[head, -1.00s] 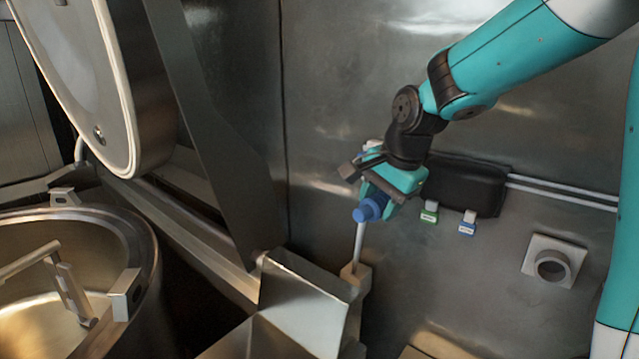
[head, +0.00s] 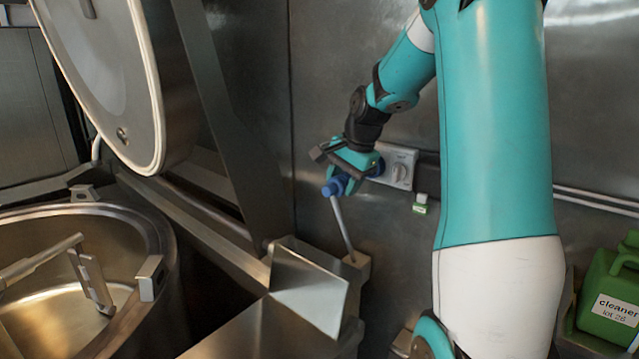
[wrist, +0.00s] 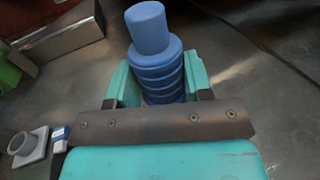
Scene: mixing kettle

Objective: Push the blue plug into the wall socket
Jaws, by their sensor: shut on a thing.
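The blue plug (head: 333,187) is held in my gripper (head: 347,184), in front of the steel wall. A pale cable (head: 341,222) runs from it down to a small bracket. In the wrist view the ribbed blue plug (wrist: 157,68) sits between the teal fingers of my gripper (wrist: 155,85), its narrower round end pointing away from the palm. A grey wall unit with a dial (head: 400,166) shows just right of my gripper. A blue round part (head: 378,167) beside it, partly covered by my gripper, looks like the socket. The plug is apart from it.
The open kettle (head: 150,225) with its raised lid (head: 105,80) stands left. A bent steel chute (head: 308,290) lies below my gripper. A green cleaner can (head: 607,290) stands at right. In the wrist view a round wall flange (wrist: 27,145) shows at left.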

